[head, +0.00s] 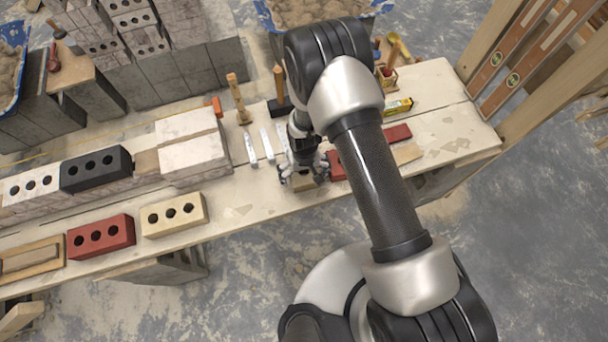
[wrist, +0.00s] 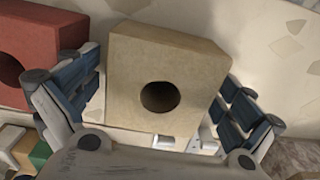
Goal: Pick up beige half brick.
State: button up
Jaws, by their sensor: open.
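The beige half brick (wrist: 168,70) has one round hole and lies between the open fingers of my gripper (wrist: 160,105) in the wrist view. The left finger is close to its left side, and a gap shows at its right side. I cannot tell whether either finger touches it. In the head view my gripper (head: 303,178) is low over the front part of the bench, and only a little of the beige half brick (head: 304,184) shows beneath it.
A red brick (wrist: 38,50) lies just left of the half brick in the wrist view. On the bench (head: 262,207) stand a whole beige brick (head: 174,216), a red brick (head: 101,236) and a pale block stack (head: 192,148), left of my gripper. The bench's front edge is close by.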

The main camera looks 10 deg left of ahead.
jog(key=shift+c, duration=0.4)
jog(key=c, duration=1.8)
